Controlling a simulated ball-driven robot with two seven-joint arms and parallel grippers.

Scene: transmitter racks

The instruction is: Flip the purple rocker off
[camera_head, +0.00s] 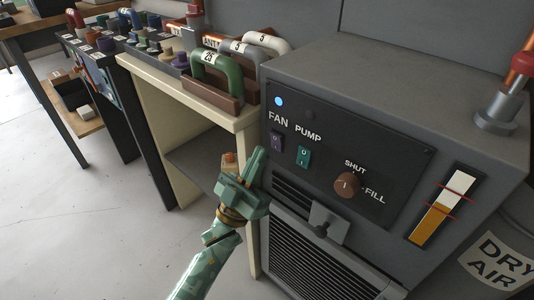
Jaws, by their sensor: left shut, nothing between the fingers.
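The purple rocker (276,139) sits under the FAN label on the dark panel of the grey cabinet. It is small and dark, and I cannot tell which way it is tipped. My left gripper (258,157) is shut and empty, its fingertips pointing up, just below and left of the rocker in the picture. I cannot tell whether it touches the panel. A pale blue lamp (280,101) is lit above the FAN label. My right gripper is not in view.
A teal rocker (303,156) marked PUMP and a brown knob (347,184) marked SHUT and FILL are on the same panel. A grey latch (327,217) is below. Numbered handles (222,77) stand on a cream table (160,80) at left.

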